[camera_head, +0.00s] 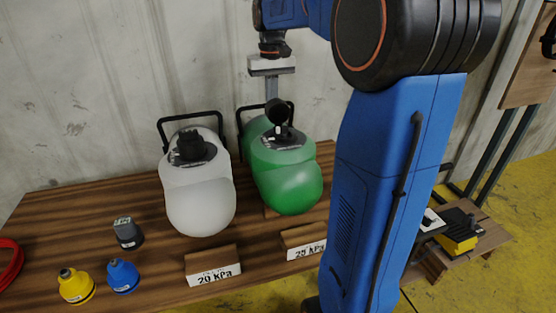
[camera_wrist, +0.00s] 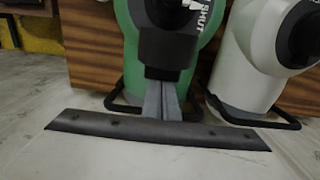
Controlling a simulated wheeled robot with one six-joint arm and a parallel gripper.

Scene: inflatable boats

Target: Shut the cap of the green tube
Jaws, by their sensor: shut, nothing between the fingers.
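The green tube (camera_head: 290,185) lies on the wooden table, right of the white tube, with a dark valve plate on top. Its black round cap (camera_head: 278,111) stands raised above the valve in the head view. The green tube (camera_wrist: 130,55) also shows in the wrist view, with a "SHUT" label beside a dark cap part (camera_wrist: 168,46). My gripper (camera_head: 271,97) points down just behind the raised cap, its fingers together and empty. In the wrist view my fingertips (camera_wrist: 163,84) are at the edge of the dark part; I cannot tell whether they touch.
The white tube (camera_head: 200,205) with a black cap (camera_head: 191,147) stands close to the left. Yellow (camera_head: 75,287), blue (camera_head: 122,277) and grey (camera_head: 128,234) small items sit at left. A corrugated wall is behind.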

